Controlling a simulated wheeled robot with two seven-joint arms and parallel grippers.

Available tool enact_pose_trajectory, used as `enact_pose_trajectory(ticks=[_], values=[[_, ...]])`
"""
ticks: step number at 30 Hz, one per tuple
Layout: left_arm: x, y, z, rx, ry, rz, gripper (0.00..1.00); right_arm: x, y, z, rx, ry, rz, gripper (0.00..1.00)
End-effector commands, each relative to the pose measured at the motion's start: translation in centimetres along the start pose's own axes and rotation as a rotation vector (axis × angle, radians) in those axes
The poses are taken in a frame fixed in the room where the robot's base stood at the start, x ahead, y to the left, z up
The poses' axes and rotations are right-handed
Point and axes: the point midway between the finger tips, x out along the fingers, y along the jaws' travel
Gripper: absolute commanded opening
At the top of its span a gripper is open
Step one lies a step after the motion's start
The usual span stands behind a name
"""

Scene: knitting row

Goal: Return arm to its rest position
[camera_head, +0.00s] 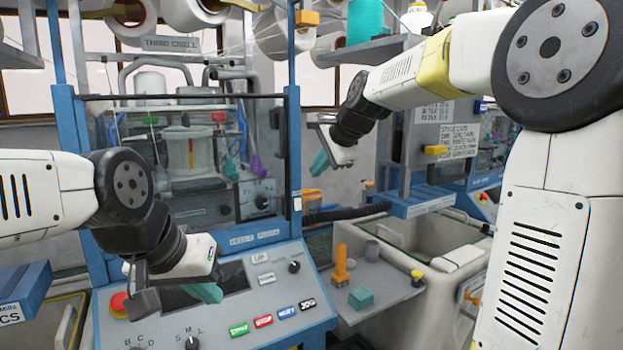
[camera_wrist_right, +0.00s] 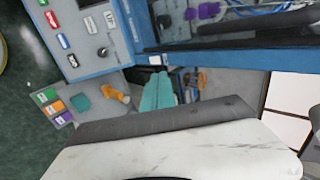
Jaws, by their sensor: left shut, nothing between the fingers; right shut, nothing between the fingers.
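My left gripper (camera_head: 207,292) hangs in front of the blue control panel (camera_head: 300,262) in the head view. Its teal fingers are shut with nothing between them, over the panel's dark display. My right arm (camera_head: 400,80) reaches in from the right across the upper part of the view. My right gripper (camera_head: 320,163) is in the air right of the blue machine frame, its teal fingers shut and empty. These fingers also show in the right wrist view (camera_wrist_right: 158,92), with the side shelf and the panel beyond them.
A small grey shelf (camera_head: 378,284) right of the panel holds an orange tool (camera_head: 341,264) and a teal block (camera_head: 361,298). A red stop button (camera_head: 119,303) is left of my left gripper. A blue machine post (camera_head: 293,140) stands between the arms. Yarn cones (camera_head: 365,20) are overhead.

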Motion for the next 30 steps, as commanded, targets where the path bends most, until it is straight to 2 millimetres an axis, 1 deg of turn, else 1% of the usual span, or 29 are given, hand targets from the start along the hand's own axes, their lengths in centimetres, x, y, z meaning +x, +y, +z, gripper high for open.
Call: enact_pose_trajectory(ticks=[3, 12, 14, 16, 17, 20, 21, 23, 24, 26, 27, 30], values=[[0.0, 0.0, 0.0, 0.0, 0.0, 0.0, 0.0, -0.3, -0.1, 0.0, 0.0, 0.0, 0.0, 0.0], [0.0, 0.0, 0.0, 0.0, 0.0, 0.0, 0.0, -0.5, 0.0, 0.0, -0.004, 0.001, 0.001, 0.0], [0.0, 0.0, 0.0, 0.0, 0.0, 0.0, 0.0, -1.0, 0.5, 0.0, -0.026, 0.003, 0.004, 0.0], [0.0, 0.0, 0.0, 0.0, 0.0, 0.0, 0.0, -2.2, 1.9, 0.2, -0.085, 0.007, 0.016, 0.0], [0.0, 0.0, 0.0, 0.0, 0.0, 0.0, 0.0, -3.0, 2.9, 0.3, -0.124, 0.009, 0.024, 0.0], [0.0, 0.0, 0.0, 0.0, 0.0, 0.0, 0.0, -6.0, 7.2, 0.9, -0.301, 0.017, 0.061, 0.0], [0.0, 0.0, 0.0, 0.0, 0.0, 0.0, 0.0, -7.3, 9.4, 1.2, -0.387, 0.017, 0.082, 0.0], [0.0, 0.0, 0.0, 0.0, 0.0, 0.0, 0.0, -9.1, 12.9, 1.9, -0.519, 0.015, 0.112, 0.0], [0.0, 0.0, 0.0, 0.0, 0.0, 0.0, 0.0, -10.1, 15.3, 2.4, -0.606, 0.011, 0.134, 0.0], [0.0, 0.0, 0.0, 0.0, 0.0, 0.0, 0.0, -11.4, 18.7, 3.1, -0.73, 0.002, 0.165, 0.0], [0.0, 0.0, 0.0, 0.0, 0.0, 0.0, 0.0, -12.1, 20.9, 3.6, -0.808, -0.005, 0.183, 0.0], [0.0, 0.0, 0.0, 0.0, 0.0, 0.0, 0.0, -13.2, 25.5, 4.6, -0.969, -0.026, 0.225, 0.0]])
